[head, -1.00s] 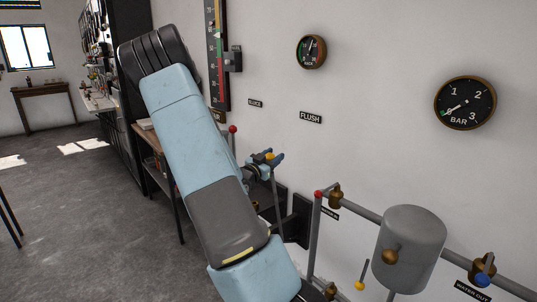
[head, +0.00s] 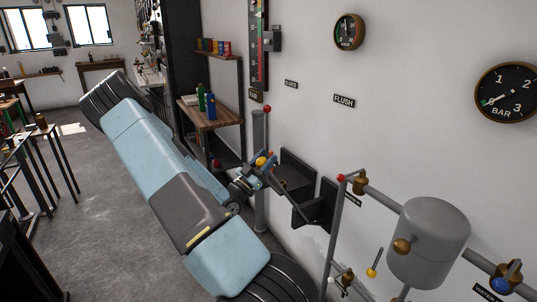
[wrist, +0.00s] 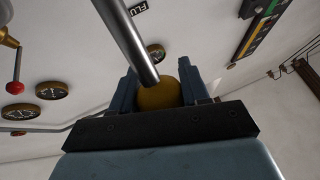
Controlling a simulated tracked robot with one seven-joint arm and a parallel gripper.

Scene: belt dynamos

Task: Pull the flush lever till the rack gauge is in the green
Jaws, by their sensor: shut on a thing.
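The flush lever is a grey rod (head: 285,193) with a yellow ball knob (head: 261,161), low on the wall under the FLUSH label (head: 344,101). My gripper (head: 257,166) is shut on the knob. In the wrist view the knob (wrist: 160,95) sits between the blue fingers, and the rod (wrist: 127,40) runs up and left from it. The lever leans out from the wall, toward the left. The rack gauge (head: 349,32) is a small round dial with a green part at its left. Its needle points roughly upward; whether it is in the green is too small to tell.
A red-knobbed grey post (head: 260,135) stands just behind my gripper. Dark wall brackets (head: 297,172) lie to its right. Pipes, a grey tank (head: 428,243) and a BAR dial (head: 508,93) are further right. A shelf with cans (head: 210,112) stands behind; open floor lies left.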

